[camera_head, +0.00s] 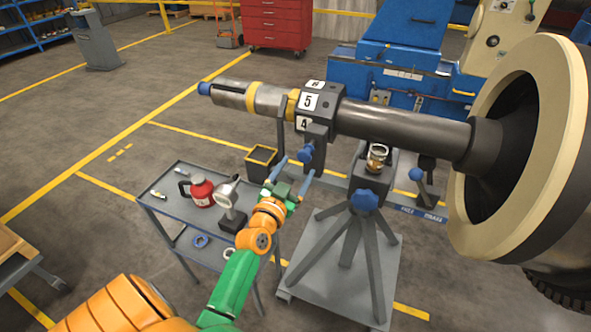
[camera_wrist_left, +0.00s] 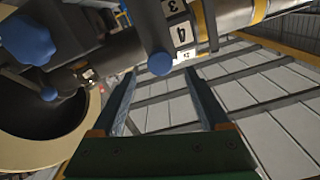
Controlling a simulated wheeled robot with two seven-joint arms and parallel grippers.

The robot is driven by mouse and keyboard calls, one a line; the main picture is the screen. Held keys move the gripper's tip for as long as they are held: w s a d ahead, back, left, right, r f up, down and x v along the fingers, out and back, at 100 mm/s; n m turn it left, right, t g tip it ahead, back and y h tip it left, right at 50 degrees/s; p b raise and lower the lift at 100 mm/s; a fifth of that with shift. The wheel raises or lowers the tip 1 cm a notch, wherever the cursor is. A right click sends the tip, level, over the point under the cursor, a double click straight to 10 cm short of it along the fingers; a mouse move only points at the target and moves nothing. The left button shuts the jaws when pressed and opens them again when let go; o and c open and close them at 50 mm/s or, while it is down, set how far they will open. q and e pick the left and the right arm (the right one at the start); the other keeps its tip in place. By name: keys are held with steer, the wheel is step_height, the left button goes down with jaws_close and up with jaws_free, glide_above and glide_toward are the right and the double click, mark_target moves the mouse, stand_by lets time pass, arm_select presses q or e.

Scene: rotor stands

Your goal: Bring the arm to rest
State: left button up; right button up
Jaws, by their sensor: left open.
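My left arm comes in from the lower left, green and orange. Its gripper (camera_head: 292,172) is open and empty, with its two blue fingers apart just below the black numbered block (camera_head: 320,104) on the rotor shaft. The left wrist view shows the open fingers (camera_wrist_left: 160,74) with nothing between them, the numbered block (camera_wrist_left: 179,28) and a blue knob (camera_wrist_left: 160,64) beyond. In the head view, a blue knob (camera_head: 305,155) sits close to the fingertips; contact cannot be told. My right gripper is not in view.
A grey cart (camera_head: 165,212) left of the gripper carries a red container (camera_head: 201,192) and a lamp-like tool (camera_head: 228,192). Open floor (camera_head: 70,130) lies left.

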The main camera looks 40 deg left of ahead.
arm_select(q)
steer(key=shift+v, duration=0.75)
steer(key=s+d+f+m+g+h, duration=0.15)
steer(key=s+d+f+g, duration=0.3)
steer(key=f, duration=0.85)
steer(key=s+d+f+n+g+h, duration=0.15)
steer(key=s+d+f+g, duration=0.35)
steer(key=f, duration=0.9)
steer(key=s+d+f+m+g, duration=0.1)
steer(key=s+f+g, duration=0.2)
steer(key=s, duration=1.1)
steer(key=s+d+f+m+g+h, duration=0.1)
steer(key=s+f+g, duration=0.3)
steer(key=s+f, duration=0.6)
steer(key=s, duration=0.4)
steer(key=shift+s+d+f, duration=0.15)
steer(key=shift+d+f, duration=0.15)
